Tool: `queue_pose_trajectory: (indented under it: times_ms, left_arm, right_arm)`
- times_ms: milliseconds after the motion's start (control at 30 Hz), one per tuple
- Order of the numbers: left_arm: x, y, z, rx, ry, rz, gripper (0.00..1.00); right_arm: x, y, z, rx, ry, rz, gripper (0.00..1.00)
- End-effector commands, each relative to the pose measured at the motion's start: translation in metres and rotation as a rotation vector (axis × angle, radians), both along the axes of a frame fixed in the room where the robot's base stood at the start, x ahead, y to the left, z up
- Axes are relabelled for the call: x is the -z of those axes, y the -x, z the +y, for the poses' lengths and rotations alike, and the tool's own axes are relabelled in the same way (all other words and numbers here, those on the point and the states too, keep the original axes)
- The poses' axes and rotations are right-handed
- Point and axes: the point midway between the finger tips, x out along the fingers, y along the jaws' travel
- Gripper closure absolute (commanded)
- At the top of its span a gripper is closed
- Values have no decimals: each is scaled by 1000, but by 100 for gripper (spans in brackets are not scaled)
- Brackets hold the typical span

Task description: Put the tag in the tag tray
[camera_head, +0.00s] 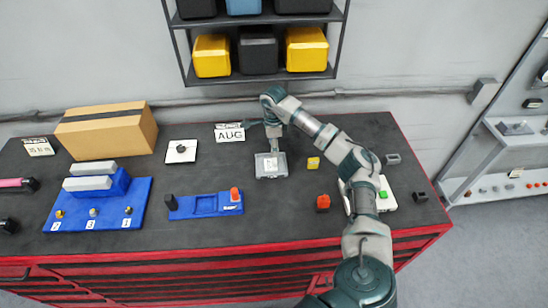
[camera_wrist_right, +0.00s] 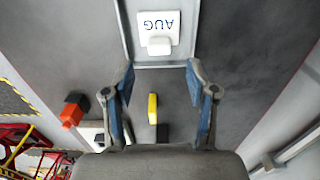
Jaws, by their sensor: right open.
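The tag (camera_wrist_right: 157,30) is a white plate marked "AUG" with a small white block on it. It lies inside the grey tag tray (camera_wrist_right: 160,65), at the top of the right wrist view. In the head view the tray (camera_head: 262,175) stands near the middle of the bench, with the small white tag (camera_head: 269,163) in it. My right gripper (camera_head: 264,128) is just behind the tray in the head view. My left gripper is not in view.
A cardboard box (camera_head: 108,130) and an "AUG" card (camera_head: 229,135) are at the back. Bare bench lies in front of the tray.

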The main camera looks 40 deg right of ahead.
Motion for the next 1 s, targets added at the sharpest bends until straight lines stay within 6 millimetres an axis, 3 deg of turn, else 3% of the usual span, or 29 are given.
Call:
queue_pose_trajectory:
  times_ms: [133, 300, 1000]
  left_arm:
    - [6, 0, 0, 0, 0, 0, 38]
    - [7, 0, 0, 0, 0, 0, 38]
    - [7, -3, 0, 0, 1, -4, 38]
  right_arm:
    - [-26, -1, 0, 0, -2, -3, 43]
    - [-40, -1, -1, 0, -1, 0, 43]
    - [-42, 0, -1, 0, -1, 1, 43]
